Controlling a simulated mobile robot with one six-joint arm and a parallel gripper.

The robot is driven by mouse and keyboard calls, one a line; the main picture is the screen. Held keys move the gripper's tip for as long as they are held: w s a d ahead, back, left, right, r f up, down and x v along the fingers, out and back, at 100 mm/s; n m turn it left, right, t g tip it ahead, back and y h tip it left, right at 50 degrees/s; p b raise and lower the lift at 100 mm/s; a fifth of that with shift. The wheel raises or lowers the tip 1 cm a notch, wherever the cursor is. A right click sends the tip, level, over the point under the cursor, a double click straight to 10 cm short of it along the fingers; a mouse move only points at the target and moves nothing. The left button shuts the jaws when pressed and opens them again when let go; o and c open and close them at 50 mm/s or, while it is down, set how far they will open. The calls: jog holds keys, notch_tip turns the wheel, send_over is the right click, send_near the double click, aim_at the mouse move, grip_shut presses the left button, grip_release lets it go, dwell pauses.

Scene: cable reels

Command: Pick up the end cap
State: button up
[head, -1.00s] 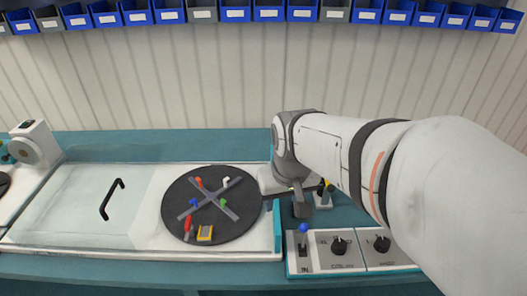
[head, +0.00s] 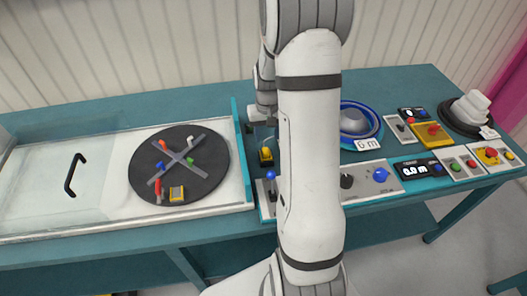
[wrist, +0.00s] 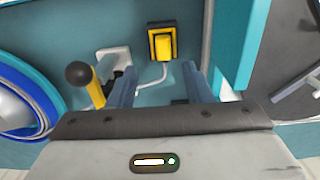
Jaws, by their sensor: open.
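My gripper (wrist: 156,76) is open in the wrist view, its two grey-blue fingers apart with nothing held between them. It hangs over the teal bench, with a pale cable and bare bench between the fingertips. A small dark piece (wrist: 180,101) lies beside the right finger, partly hidden; it may be the end cap, but I cannot tell for sure. A dark piece (head: 250,128) also shows beside the teal fence in the head view. My arm hides much of the bench around the gripper in the head view.
A yellow-and-black block (wrist: 162,43) with the cable sits ahead of the fingers. A black-knobbed yellow lever (wrist: 80,76) stands by the left finger. The teal fence (head: 242,150) separates this spot from the dark turntable (head: 205,178). A blue reel (head: 368,122) lies to the right.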

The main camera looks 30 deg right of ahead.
aim_at(266, 155)
jog(key=f, duration=0.2)
jog(key=f+p, duration=0.1)
jog(key=f, duration=0.3)
jog(key=shift+a+f, duration=0.25)
jog(key=shift+c, duration=0.5)
grip_shut()
